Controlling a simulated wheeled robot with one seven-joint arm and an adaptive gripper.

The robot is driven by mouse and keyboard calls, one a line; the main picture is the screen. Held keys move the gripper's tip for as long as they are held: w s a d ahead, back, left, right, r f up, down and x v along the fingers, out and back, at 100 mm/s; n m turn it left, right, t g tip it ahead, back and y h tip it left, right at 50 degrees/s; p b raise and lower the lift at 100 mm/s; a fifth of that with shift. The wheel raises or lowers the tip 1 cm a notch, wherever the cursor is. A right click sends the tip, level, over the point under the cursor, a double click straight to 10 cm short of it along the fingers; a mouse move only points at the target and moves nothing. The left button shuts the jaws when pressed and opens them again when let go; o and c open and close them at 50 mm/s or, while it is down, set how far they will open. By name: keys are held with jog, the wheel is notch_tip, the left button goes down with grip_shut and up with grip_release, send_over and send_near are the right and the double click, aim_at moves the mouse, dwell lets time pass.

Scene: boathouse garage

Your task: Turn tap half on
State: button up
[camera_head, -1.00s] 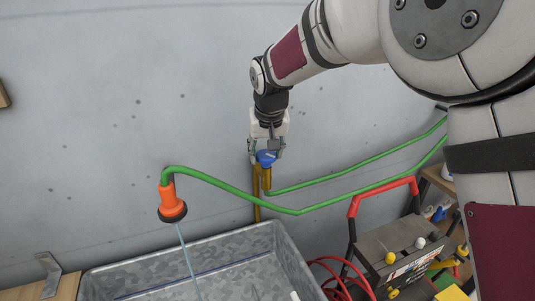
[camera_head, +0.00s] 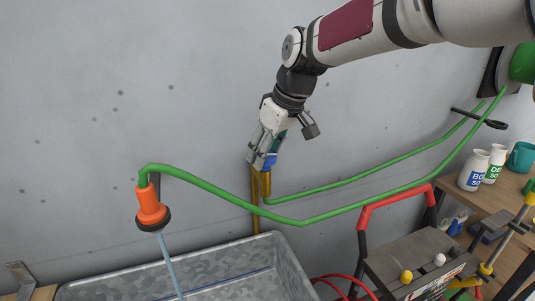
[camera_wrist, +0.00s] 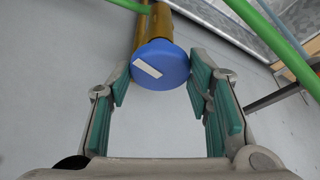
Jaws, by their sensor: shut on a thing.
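The blue tap knob (camera_head: 270,161) tops a brass tap pipe (camera_head: 256,212) on the grey wall. My gripper (camera_head: 262,160) is tilted and shut on the knob. In the wrist view the round blue knob (camera_wrist: 160,66) sits between the tips of my green-padded fingers, and its white mark lies slantwise. A green hose (camera_head: 230,194) leads to an orange nozzle (camera_head: 150,205) at the left. A pale blue stream of water (camera_head: 171,265) runs from the nozzle down into the grey metal trough (camera_head: 290,268). The knob's far side is hidden.
White bottles (camera_head: 474,171) and a teal mug (camera_head: 521,157) stand on a shelf at the right. The hose runs close below my gripper. The wall at upper left is bare.

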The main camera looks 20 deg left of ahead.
dwell(0.4)
jog(key=o, duration=1.1)
jog(key=v, duration=1.2)
jog(key=shift+w, duration=0.1)
